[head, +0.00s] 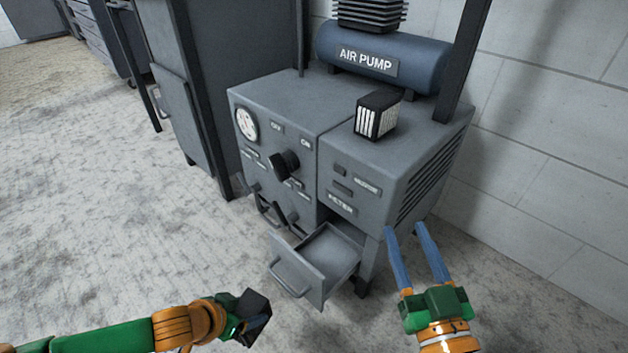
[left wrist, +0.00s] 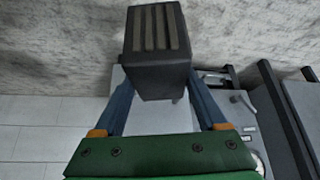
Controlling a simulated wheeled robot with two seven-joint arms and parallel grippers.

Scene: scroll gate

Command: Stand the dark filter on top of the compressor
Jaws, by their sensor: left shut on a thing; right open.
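My left gripper (head: 243,318) is shut on a dark filter (head: 256,309), low in front of the compressor and left of its open drawer. In the left wrist view the dark filter (left wrist: 156,75) sits between the blue fingers, its face of dull brownish ribs showing. The compressor (head: 345,165) is a grey cabinet with a gauge, a knob and a "FILTER" label. A second filter (head: 375,115), black with bright white ribs, stands on its top. My right gripper (head: 405,229) is open and empty, in front of the compressor's right side.
The empty drawer (head: 318,262) juts out from the compressor's lower front. A blue "AIR PUMP" tank (head: 400,62) lies along the top's back, with dark posts nearby. Bare top (head: 290,98) shows left of the white-ribbed filter. A grey cabinet (head: 190,115) stands to the left.

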